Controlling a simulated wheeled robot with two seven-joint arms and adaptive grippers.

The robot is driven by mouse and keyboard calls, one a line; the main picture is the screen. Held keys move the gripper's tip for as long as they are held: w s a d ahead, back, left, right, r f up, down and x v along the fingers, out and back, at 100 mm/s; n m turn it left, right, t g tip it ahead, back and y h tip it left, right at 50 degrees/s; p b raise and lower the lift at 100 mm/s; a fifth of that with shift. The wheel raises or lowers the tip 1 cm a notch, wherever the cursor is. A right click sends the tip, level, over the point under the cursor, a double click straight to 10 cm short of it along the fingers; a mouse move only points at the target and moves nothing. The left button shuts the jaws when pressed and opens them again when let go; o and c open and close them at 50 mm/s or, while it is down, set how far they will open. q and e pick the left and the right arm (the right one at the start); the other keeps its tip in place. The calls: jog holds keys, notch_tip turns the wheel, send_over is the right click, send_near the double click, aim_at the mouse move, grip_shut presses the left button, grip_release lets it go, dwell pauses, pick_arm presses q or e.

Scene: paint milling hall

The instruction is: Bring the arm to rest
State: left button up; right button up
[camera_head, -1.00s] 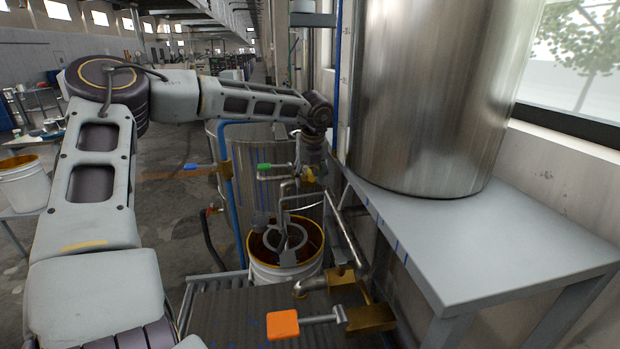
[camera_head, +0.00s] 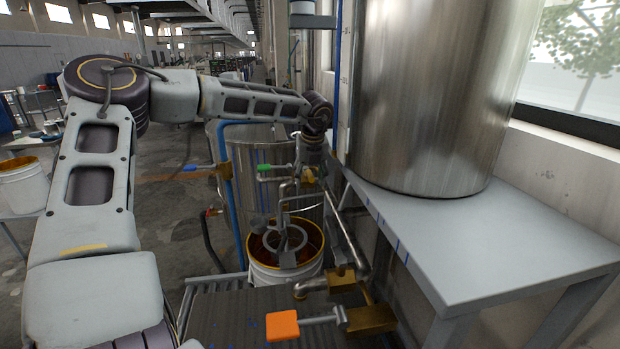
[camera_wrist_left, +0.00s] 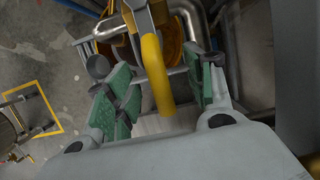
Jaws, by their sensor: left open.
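My left arm comes in from the left in the head view and stretches across to the pipework. Its gripper (camera_head: 310,172) points down there, small and partly hidden among the pipes. In the left wrist view the left gripper (camera_wrist_left: 147,62) is open, its green-padded fingers spread apart. A yellow handle (camera_wrist_left: 155,75) shows between the fingers. A little yellow also shows at the gripper in the head view. I cannot tell whether the fingers touch the handle. My right gripper is in neither view.
Below the gripper stands an open white bucket (camera_head: 262,272). Nearby are a green lever (camera_head: 275,167), a blue lever (camera_head: 197,167) and an orange lever (camera_head: 283,325). A large steel tank (camera_head: 425,100) stands on a grey table (camera_head: 500,245) at right. Open floor lies at left.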

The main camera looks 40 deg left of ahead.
pick_arm(q)
jog(key=c, duration=1.1)
grip_shut()
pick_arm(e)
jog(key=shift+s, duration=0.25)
